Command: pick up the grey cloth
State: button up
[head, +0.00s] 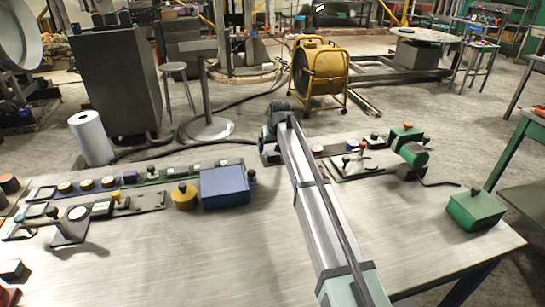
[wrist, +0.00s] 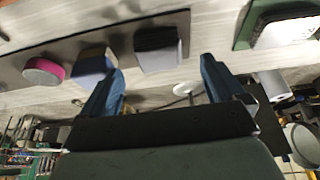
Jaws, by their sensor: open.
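I cannot make out a grey cloth for certain in either view. My gripper (wrist: 160,78) shows in the wrist view with its two blue fingers wide apart and nothing between them. A dark grey block-like piece (wrist: 160,47) lies on a dark strip just beyond the gap between the fingers. In the head view my arm reaches across the table (head: 265,265) to its far edge, and its end hides what lies directly behind it.
A blue box (head: 224,188) and a yellow round knob (head: 184,197) stand left of my arm. A green box (head: 476,210) sits at the right edge. Panels with several knobs line the far side. The table's front middle is bare. A white roll (head: 91,138) stands beyond the table.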

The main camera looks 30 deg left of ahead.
aim_at(273, 152)
jog(key=shift+x, duration=1.6)
jog(key=shift+c, duration=0.3)
jog(key=c, duration=1.1)
jog(key=shift+r, duration=0.1)
notch_tip(273, 152, up, 10)
jog(key=shift+f, duration=0.1)
